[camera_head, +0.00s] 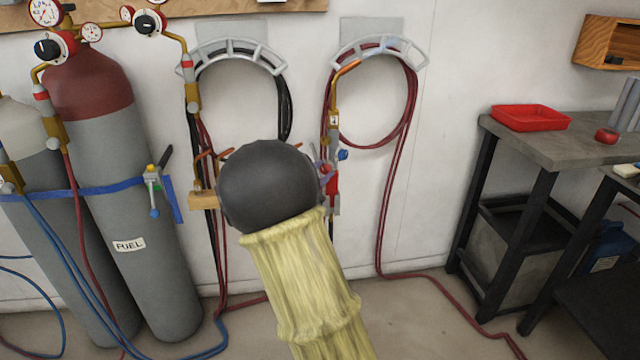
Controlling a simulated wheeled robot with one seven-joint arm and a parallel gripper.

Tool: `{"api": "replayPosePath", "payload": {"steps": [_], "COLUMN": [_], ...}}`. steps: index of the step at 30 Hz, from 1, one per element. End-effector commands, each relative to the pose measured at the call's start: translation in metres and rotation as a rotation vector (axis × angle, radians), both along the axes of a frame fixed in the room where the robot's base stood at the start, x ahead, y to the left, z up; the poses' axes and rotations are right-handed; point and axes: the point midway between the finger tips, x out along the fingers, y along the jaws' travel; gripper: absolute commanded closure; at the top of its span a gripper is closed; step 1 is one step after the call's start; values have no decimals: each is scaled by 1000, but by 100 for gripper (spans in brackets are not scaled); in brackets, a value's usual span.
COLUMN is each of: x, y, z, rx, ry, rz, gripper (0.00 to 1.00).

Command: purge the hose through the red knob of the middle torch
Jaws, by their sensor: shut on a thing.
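My arm in a yellow sleeve reaches up the middle of the view to a dark grey rounded wrist. My gripper's jaws are hidden behind that wrist, so what they touch does not show. The middle torch cannot be made out clearly; an orange tube (212,154) and a wooden block (203,200) show just left of the wrist. On the right, a torch with an orange tip (346,68) hangs by the wall, with a blue knob (343,155) and a red part (331,184) beside my wrist. The left torch (153,187) hangs at the fuel cylinder.
Grey gas cylinders (150,220) stand at left, strapped with a blue band, with gauges above. Hoses loop over two wall hangers (235,52) and trail along the floor. A workbench (560,148) with a red tray (530,118) stands at right. A wooden shelf (607,42) is above.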

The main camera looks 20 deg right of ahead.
Motion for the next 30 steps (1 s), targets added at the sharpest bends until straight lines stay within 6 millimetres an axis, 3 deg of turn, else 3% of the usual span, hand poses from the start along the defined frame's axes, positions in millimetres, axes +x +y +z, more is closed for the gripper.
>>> {"api": "replayPosePath", "payload": {"steps": [15,30], "x": [0,0], "y": [0,0], "z": [-4,-1], "rx": [193,230], "ry": [-354,-422], "rz": [0,0], "gripper": [99,99]}}
